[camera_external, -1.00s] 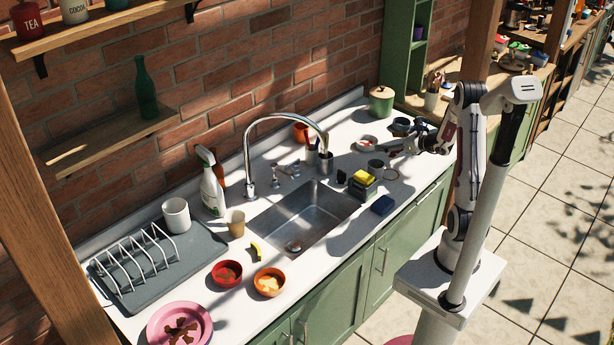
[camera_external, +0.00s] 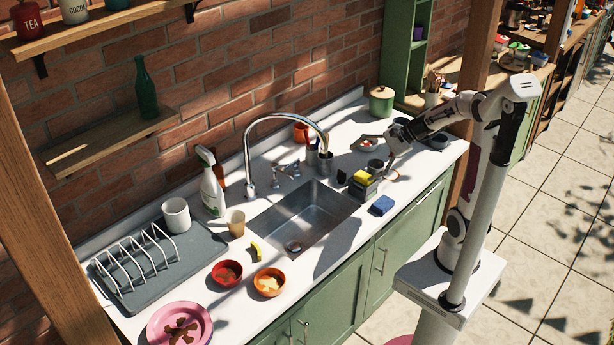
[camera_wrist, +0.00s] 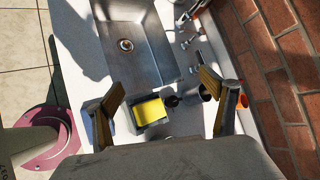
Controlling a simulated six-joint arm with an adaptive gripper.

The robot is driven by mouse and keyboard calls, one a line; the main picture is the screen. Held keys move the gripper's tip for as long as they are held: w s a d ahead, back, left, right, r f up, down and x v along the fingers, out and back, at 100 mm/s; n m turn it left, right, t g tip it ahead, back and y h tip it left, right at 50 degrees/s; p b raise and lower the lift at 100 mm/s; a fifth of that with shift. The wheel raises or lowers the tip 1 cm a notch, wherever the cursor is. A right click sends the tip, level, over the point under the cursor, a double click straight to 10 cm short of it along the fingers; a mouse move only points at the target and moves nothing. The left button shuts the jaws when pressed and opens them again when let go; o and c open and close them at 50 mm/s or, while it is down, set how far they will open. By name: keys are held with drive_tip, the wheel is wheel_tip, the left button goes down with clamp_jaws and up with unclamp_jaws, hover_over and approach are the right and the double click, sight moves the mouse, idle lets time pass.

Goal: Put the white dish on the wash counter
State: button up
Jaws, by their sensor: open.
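A small whitish dish (camera_external: 367,143) with reddish bits in it sits on the white wash counter (camera_external: 340,255), toward the back right in the external view. Another pale round thing with a brownish rim (camera_external: 391,175) lies near my gripper; I cannot tell which is the white dish. My gripper (camera_external: 388,168) is low over the counter at the right of the sink, partly hidden by its own arm. In the wrist view my gripper (camera_wrist: 167,106) is open, its two fingers apart. No white dish is clear in the wrist view.
A sponge caddy with a yellow sponge (camera_wrist: 149,112) shows between the fingers. A blue sponge (camera_external: 382,205), dark cups, the sink (camera_external: 305,220) and its tall tap (camera_external: 248,150) are close by. Red and orange bowls, a pink plate (camera_external: 180,325) and a dish rack stand at left.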

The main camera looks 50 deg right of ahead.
drive_tip(key=s+a+r+n+g+h, duration=0.1)
drive_tip(key=s+a+n+g+h, duration=0.25)
drive_tip(key=s+n, duration=1.1)
drive_tip(key=s+d+r+n+t+h, duration=0.1)
drive_tip(key=s+d+n+h, duration=0.2)
drive_tip(key=s+d, duration=0.1)
drive_tip(key=shift+s+r+t+h, duration=0.35)
drive_tip(key=shift+s+r, duration=0.05)
drive_tip(key=shift+s, duration=0.2)
